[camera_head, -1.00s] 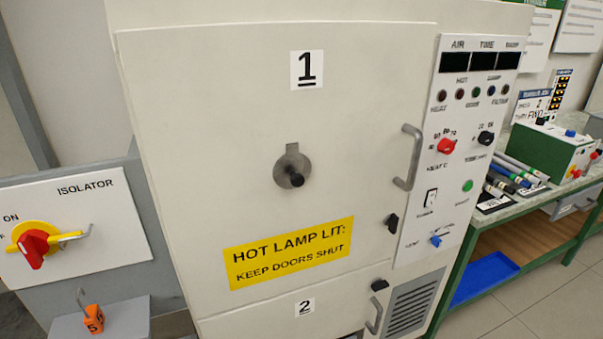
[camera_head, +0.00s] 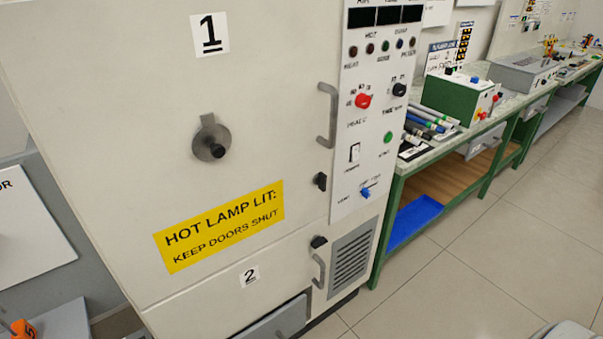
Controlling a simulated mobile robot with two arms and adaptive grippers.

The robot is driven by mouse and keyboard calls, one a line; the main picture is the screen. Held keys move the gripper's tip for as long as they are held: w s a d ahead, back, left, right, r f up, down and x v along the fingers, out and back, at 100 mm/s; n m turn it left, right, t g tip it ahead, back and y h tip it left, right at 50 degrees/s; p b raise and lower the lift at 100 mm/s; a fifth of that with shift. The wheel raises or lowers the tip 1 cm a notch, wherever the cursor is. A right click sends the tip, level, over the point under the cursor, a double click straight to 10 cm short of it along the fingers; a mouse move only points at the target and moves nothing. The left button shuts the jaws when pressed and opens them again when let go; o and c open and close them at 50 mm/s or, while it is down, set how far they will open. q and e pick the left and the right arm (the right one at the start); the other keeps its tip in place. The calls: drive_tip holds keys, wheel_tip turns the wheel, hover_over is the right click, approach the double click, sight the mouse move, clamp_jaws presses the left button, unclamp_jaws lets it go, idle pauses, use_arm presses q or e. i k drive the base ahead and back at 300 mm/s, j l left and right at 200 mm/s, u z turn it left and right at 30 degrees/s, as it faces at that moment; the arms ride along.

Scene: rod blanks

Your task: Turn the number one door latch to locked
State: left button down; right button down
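The number one door (camera_head: 110,130) is the large cream door marked with a black 1, and it looks shut. Its latch (camera_head: 321,181) is a small black knob at the door's right edge, below the grey bar handle (camera_head: 328,115). The latch seems to stand roughly upright; its exact setting is too small to tell. A round grey metal disc (camera_head: 211,141) with a black knob sits mid-door. A second black latch (camera_head: 318,242) sits by the lower door marked 2 (camera_head: 250,275). Neither gripper shows clearly in the head view.
The control panel (camera_head: 375,140) with knobs and switches is right of the door. A green-framed bench (camera_head: 395,190) with pens and a green box (camera_head: 460,97) stands further right. The tiled floor (camera_head: 450,270) in front is clear. A grey-white shape shows at the bottom right corner.

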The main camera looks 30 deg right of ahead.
sight(319, 179)
drive_tip(key=l, duration=0.7)
drive_tip(key=l+u, duration=0.15)
drive_tip(key=l, duration=0.55)
drive_tip(key=k+l, duration=0.15)
drive_tip(key=l, duration=0.55)
drive_tip(key=u, duration=0.05)
